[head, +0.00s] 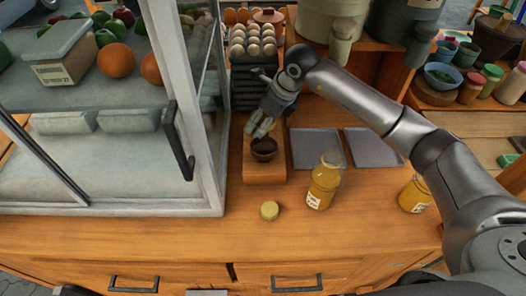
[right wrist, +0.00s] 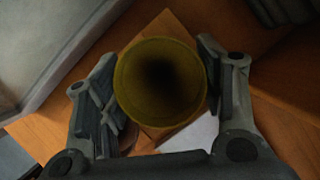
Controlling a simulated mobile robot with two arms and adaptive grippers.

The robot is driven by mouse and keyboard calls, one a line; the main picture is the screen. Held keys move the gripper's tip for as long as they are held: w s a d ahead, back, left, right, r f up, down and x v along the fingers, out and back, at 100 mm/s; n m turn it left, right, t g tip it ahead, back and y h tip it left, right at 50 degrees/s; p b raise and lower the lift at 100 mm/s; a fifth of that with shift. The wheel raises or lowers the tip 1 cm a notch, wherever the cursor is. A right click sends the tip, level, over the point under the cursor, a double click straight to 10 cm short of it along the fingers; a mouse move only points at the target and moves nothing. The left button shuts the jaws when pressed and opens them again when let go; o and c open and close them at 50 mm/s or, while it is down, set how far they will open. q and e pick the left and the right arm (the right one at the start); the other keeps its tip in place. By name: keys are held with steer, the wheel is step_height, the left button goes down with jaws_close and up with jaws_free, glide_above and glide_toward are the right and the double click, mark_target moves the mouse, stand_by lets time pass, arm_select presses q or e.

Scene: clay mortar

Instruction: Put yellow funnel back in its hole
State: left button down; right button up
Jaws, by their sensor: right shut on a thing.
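My right gripper (head: 262,128) is shut on the yellow funnel (right wrist: 160,82). In the right wrist view, the funnel's round, wide mouth faces the camera between the two fingers, with a dark center. In the head view the gripper hides most of the funnel. The gripper is just above and behind a small dark brown bowl (head: 264,152) at the wooden block (head: 265,174). I cannot make out the funnel's hole.
A glass-sided cabinet (head: 215,150) stands close on the left. An open bottle with yellow contents (head: 323,185) and a yellow lid (head: 269,210) stand in front. Two grey flat plates (head: 316,146) lie right of the block. An egg tray (head: 252,50) is behind.

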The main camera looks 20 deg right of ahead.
steer(key=shift+s+f+g, duration=0.15)
steer(key=shift+s+f, duration=0.15)
steer(key=shift+f, duration=0.2)
steer(key=shift+s+f+g, duration=0.15)
steer(key=shift+s+f, duration=0.1)
steer(key=shift+f, duration=0.25)
steer(key=o, duration=1)
steer(key=shift+d, duration=0.1)
steer(key=shift+s, duration=0.1)
steer(key=shift+d+r, duration=0.1)
steer(key=shift+r, duration=0.25)
steer(key=v, duration=1.1)
steer(key=shift+s+d+r, duration=0.1)
steer(key=shift+r, duration=0.25)
